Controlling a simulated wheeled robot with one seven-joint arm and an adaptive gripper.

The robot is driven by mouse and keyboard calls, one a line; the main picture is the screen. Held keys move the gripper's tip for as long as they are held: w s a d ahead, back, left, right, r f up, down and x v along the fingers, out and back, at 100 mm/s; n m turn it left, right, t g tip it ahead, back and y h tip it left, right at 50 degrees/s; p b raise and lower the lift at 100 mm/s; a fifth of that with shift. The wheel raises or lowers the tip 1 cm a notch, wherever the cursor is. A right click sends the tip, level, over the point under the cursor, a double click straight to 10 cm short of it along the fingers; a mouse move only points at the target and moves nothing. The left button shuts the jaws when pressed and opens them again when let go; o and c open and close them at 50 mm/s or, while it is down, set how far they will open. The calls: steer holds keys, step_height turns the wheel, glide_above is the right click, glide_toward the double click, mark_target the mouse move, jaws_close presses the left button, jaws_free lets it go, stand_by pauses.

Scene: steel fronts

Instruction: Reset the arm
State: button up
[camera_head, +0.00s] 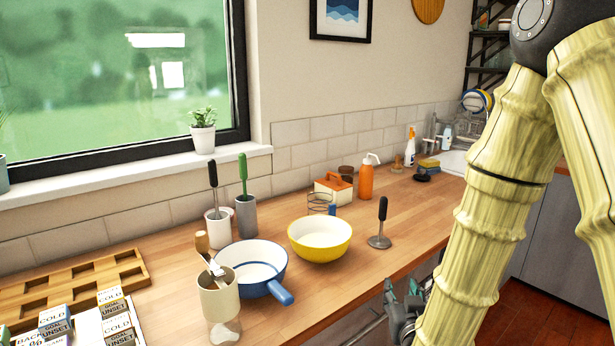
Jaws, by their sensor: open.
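My arm (490,210) comes down from the upper right, in front of the counter, with a yellowish, bamboo-like surface. My gripper (398,300) shows only in part at the bottom, right of centre, beside the counter's front edge. It is dark grey with greenish parts, and the arm covers some of it. It is open, and I see nothing held in it.
The wooden counter (345,275) bears a yellow bowl (320,252), a blue-rimmed pan (262,287), a beige cup (218,303) with utensils, an upright black-handled tool (380,240) and an orange bottle (366,182). Labelled blocks (55,322) lie lower left. Red floor (530,305) shows lower right.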

steer(key=s+f+g+y+p, duration=0.1)
steer(key=s+f+g, duration=0.4)
steer(key=f, duration=0.7)
steer(key=s+f+g+p, duration=0.1)
steer(key=s+f+g, duration=0.2)
steer(key=s+f, duration=0.7)
steer(key=s+d+f+g+p, duration=0.1)
steer(key=s+f+g, duration=0.6)
steer(key=s+f, duration=0.9)
steer(key=s+p, duration=0.1)
steer(key=s, duration=0.2)
steer(key=shift+s+d+n+g+y, duration=0.25)
steer(key=shift+d+n+g+y, duration=0.05)
steer(key=shift+d, duration=0.05)
